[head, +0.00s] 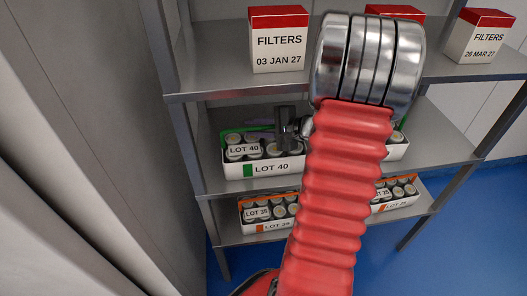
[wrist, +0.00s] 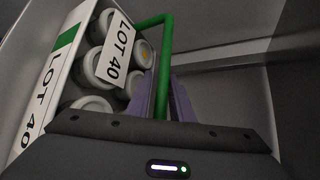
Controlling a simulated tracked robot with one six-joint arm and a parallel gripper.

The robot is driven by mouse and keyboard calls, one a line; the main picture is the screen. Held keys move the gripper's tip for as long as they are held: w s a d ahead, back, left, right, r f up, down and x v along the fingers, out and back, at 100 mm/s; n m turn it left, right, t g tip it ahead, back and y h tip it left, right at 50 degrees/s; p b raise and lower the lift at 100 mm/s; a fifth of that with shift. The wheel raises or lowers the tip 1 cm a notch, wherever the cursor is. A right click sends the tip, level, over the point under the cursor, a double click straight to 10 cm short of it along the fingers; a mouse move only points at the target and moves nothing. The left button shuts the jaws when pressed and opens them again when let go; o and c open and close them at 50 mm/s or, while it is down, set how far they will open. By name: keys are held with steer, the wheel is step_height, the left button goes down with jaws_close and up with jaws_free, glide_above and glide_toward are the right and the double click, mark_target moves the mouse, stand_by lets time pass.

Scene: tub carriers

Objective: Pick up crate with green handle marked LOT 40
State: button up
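The white crate with a green handle (wrist: 163,70) marked LOT 40 (head: 272,169) stands on the middle shelf at the left, holding several pale cans. In the wrist view its labelled side (wrist: 42,100) fills the left, with a LOT 40 tag on the cans. The crate appears to rest on the shelf.
Another crate (head: 397,153) is partly hidden behind my arm on the same shelf (head: 438,140). Orange-handled crates (head: 275,226) (head: 405,203) stand on the shelf below. FILTERS boxes (head: 279,40) (head: 483,38) stand on the top shelf. A shelf post (head: 187,140) is close left of the crate.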

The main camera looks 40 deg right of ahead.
stand_by(0.5)
jaws_close()
steer(key=shift+f, duration=0.15)
stand_by(1.0)
